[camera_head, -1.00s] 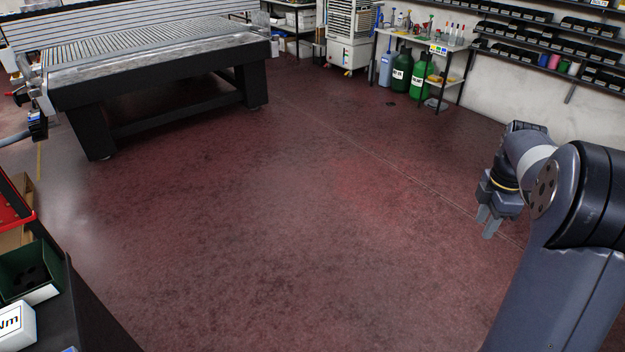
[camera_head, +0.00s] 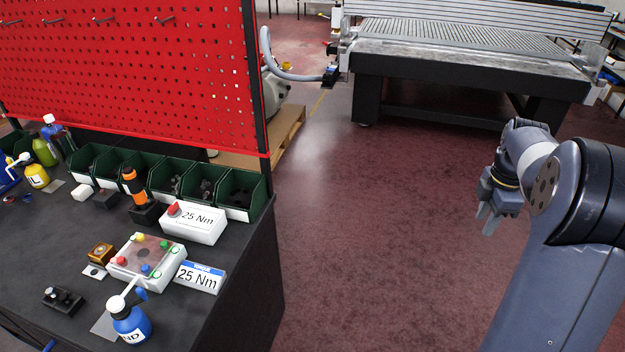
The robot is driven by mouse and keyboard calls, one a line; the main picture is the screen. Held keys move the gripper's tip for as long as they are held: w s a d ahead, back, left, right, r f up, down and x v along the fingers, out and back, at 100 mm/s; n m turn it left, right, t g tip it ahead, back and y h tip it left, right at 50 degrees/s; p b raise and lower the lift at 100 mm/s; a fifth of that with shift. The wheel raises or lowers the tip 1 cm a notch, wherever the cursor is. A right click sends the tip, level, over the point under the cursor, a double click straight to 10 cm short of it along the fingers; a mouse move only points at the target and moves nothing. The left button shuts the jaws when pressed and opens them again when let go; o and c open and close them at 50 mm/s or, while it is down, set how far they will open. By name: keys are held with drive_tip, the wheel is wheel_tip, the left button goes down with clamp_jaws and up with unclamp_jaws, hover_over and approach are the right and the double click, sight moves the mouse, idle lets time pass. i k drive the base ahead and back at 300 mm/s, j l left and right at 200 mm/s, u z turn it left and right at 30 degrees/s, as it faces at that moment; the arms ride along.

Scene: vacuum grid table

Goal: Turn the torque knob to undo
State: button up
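A white box (camera_head: 205,228) marked "25 Nm" stands on the dark workbench, at left in the head view. A red knob (camera_head: 173,209) sits at the left end of its top; its exact turn angle is too small to read. A white sign (camera_head: 199,278) with a blue header and "25 Nm" stands in front of the box. My gripper (camera_head: 488,222) hangs over the floor at right, well away from the bench and knob. Its two fingers point down, look apart, and hold nothing.
The workbench (camera_head: 225,311) also carries a white fixture (camera_head: 166,255) with coloured knobs, an orange-handled tool (camera_head: 135,187), a blue bottle (camera_head: 131,325) and green bins (camera_head: 238,192). A red pegboard (camera_head: 130,75) rises behind. Open floor (camera_head: 370,220) lies between bench and arm.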

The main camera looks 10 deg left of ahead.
sight(174, 210)
drive_tip(key=i+u, duration=0.15)
drive_tip(key=u, duration=0.35)
drive_tip(key=i+u, duration=0.2)
drive_tip(key=u, duration=0.25)
drive_tip(key=i+u, duration=0.15)
drive_tip(key=u, duration=0.35)
drive_tip(key=i+l+u, duration=0.15)
drive_tip(key=u, duration=0.3)
drive_tip(key=i+l+u, duration=0.2)
drive_tip(key=u, duration=0.2)
drive_tip(key=i+l+u, duration=0.4)
drive_tip(key=k+j, duration=0.1)
